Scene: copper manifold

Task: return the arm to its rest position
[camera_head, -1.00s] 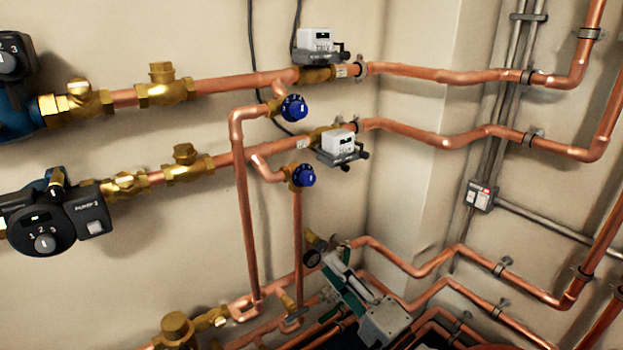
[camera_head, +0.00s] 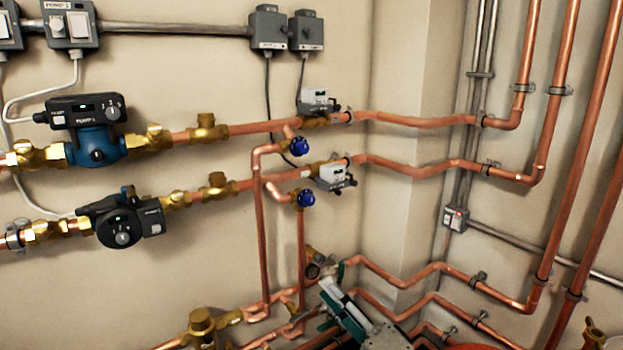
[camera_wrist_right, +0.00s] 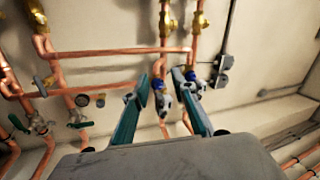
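My right gripper (camera_head: 333,285) shows low in the middle of the head view, with teal and pale grey fingers. It is in front of the lower copper pipes (camera_head: 385,273) near the wall corner. In the right wrist view, its two teal fingers (camera_wrist_right: 160,80) stand apart with nothing held between them. Blue-handled valves and pipes show beyond the fingers, and I cannot tell how far off they are. My left gripper is not in view.
Two pumps (camera_head: 96,140) and brass fittings sit on the left wall. Two blue knobs (camera_head: 300,146) and two small meters (camera_head: 318,98) are above my right gripper. A grey switch box (camera_head: 455,218) is on the right wall. Copper pipes run close around the gripper.

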